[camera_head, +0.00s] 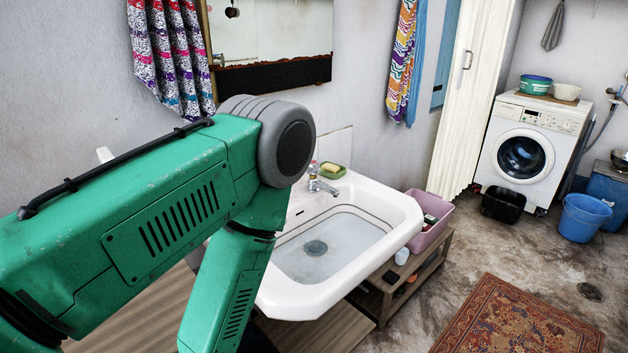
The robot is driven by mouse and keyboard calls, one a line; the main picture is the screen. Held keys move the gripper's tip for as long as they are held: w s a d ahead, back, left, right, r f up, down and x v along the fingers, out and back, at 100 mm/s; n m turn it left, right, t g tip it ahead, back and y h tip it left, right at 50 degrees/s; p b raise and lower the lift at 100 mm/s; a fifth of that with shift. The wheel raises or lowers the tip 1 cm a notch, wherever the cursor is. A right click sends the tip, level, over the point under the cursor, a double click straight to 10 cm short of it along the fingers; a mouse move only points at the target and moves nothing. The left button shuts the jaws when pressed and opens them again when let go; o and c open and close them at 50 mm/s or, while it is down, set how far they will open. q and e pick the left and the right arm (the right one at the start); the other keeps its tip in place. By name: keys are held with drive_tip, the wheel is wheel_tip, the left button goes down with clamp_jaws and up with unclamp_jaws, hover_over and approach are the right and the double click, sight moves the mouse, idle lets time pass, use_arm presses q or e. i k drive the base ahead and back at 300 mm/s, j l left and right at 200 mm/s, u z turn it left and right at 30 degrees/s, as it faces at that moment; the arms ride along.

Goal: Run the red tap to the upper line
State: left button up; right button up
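A white washbasin (396,235) is at the centre, partly hidden on its left by my green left arm. A chrome tap (321,186) stands on its back rim, with a small reddish mark at its top; its handle is too small to make out well. A thin dark line (372,216) runs around the inside wall near the rim. The basin seems to hold clear, shallow water (335,250), with a round drain (315,247) visible at the bottom. Whether water is running from the spout cannot be told. My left arm bends in front of the basin; neither gripper is in view.
A soap dish with a yellow-green sponge (332,169) sits behind the tap. A wooden shelf (428,270) with a pink bin (432,222) stands right of the basin. A mirror (272,45) hangs above. A rug (520,318) and a washing machine (522,155) are further right.

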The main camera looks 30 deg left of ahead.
sight(314, 167)
drive_tip(key=j+u, duration=0.1)
drive_tip(key=u, duration=0.85)
